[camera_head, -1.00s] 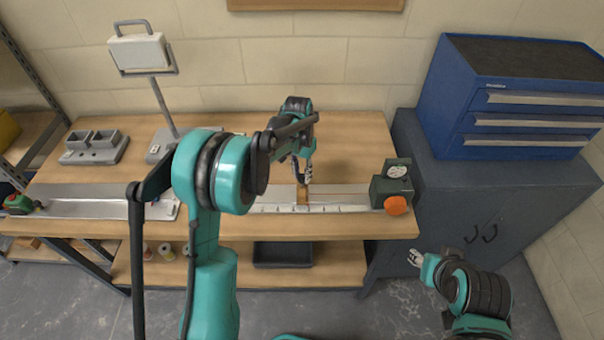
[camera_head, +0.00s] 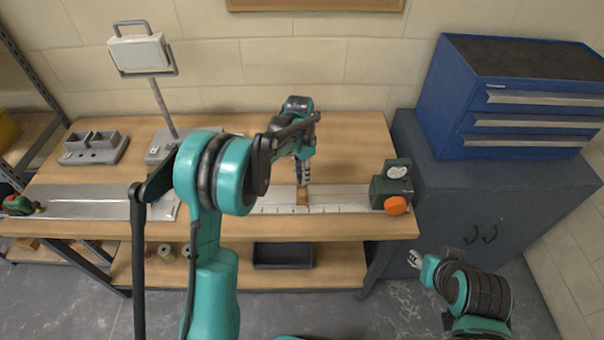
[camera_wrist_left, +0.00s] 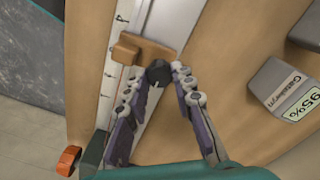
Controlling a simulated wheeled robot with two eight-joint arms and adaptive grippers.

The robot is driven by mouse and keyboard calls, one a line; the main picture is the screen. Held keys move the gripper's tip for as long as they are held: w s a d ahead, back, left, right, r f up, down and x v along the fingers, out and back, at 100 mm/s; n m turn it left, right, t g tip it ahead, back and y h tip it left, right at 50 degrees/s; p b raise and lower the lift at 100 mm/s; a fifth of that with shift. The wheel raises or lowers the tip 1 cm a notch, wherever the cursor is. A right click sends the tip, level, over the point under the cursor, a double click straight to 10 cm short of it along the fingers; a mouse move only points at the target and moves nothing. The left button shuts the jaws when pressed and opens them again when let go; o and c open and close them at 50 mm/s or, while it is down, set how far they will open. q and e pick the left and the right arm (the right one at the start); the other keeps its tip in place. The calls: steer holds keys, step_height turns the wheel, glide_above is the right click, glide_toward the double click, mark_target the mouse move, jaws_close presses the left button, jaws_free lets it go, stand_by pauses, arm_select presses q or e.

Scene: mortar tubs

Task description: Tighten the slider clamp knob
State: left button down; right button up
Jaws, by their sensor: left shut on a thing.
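The tan slider block (camera_head: 302,196) sits on the pale ruled rail (camera_head: 335,198) at the front of the bench. In the left wrist view the slider (camera_wrist_left: 147,50) lies across the marked rail (camera_wrist_left: 112,62), and its dark round clamp knob (camera_wrist_left: 158,73) shows beside it. My left gripper (camera_head: 303,178) points down at the slider. In the wrist view its fingertips (camera_wrist_left: 156,78) are on both sides of the knob, shut on it. In the head view the knob is hidden by the fingers. My right gripper (camera_head: 414,258) hangs away from the bench at lower right, too small to judge.
A green box (camera_head: 391,183) with an orange knob (camera_head: 397,205) stands at the rail's right end. A grey twin-cup block (camera_head: 93,150) and a lamp-like stand (camera_head: 160,100) are at back left. A blue drawer chest (camera_head: 500,110) is at right.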

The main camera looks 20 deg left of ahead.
arm_select(q)
steer(key=c, duration=1.3)
jaws_free()
steer(key=shift+o, duration=0.2)
steer(key=shift+r, duration=0.15)
step_height(320, 180, up, 12)
steer(key=shift+w+a, duration=0.2)
steer(key=s+r+n+t+b, duration=0.2)
steer(key=s+n+t+b, duration=0.15)
steer(key=s, duration=1.15)
steer(key=s+f+n+t+b, duration=0.2)
steer(key=s+f+n+t, duration=0.2)
steer(key=s+f, duration=0.3)
steer(key=s, duration=0.4)
steer(key=shift+s+d+f, duration=0.15)
steer(key=shift+s+f, duration=0.05)
steer(key=shift+f, duration=0.2)
